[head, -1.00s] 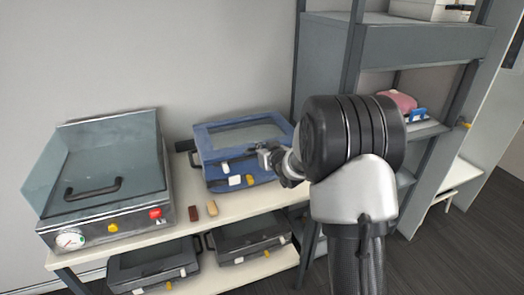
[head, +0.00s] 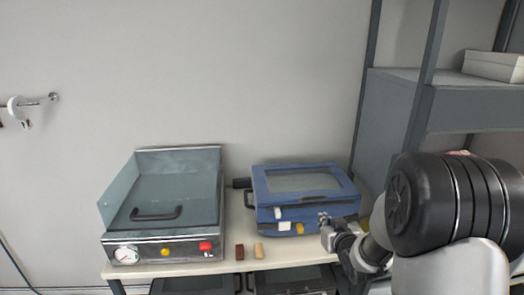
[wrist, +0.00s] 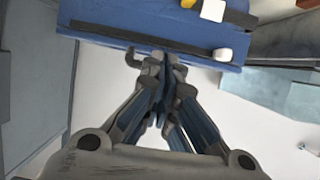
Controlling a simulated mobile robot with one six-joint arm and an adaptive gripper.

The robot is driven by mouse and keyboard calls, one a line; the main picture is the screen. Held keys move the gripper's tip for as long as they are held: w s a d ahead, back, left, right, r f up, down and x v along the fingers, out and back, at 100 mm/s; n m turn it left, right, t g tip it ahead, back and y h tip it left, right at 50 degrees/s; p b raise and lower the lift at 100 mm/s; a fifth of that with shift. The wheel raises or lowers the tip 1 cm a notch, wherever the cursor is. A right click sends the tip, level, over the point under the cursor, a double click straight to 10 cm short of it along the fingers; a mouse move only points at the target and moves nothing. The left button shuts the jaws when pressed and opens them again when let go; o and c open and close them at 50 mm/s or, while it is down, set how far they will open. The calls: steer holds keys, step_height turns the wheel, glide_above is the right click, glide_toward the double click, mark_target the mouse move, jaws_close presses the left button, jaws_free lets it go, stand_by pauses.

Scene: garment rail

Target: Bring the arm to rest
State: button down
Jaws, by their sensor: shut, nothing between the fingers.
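My gripper (head: 325,218) is at the right of the head view, at the front right corner of the blue case (head: 305,181). In the wrist view my gripper (wrist: 165,65) has its fingers together with nothing between them. The blue case (wrist: 120,18) fills the top of that view, beyond the fingertips. I cannot tell whether the fingertips touch it. My arm comes in from the right edge of the head view and hides part of the shelf behind it.
A machine with a raised clear lid (head: 160,225) stands left on the bench (head: 225,263). A dark red block (head: 239,252) and a tan block (head: 259,251) lie between it and the case. A grey shelf unit (head: 392,120) stands at right. A wall hook (head: 30,103) is far left.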

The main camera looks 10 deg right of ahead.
steer(key=s+a+r+g+h, duration=0.1)
steer(key=s+a+r+g, duration=0.1)
steer(key=s+r, duration=0.45)
steer(key=s+a+r+g, duration=0.1)
steer(key=s+a+g, duration=0.1)
steer(key=s, duration=0.8)
steer(key=s+a+r+g, duration=0.1)
steer(key=s+a, duration=0.4)
steer(key=s, duration=0.6)
steer(key=s+a+r+g+y, duration=0.1)
steer(key=s+a+g, duration=0.2)
steer(key=s, duration=0.7)
steer(key=shift+s+a+r+g, duration=0.15)
steer(key=shift+s+r+g, duration=0.05)
steer(key=shift+r+g, duration=0.2)
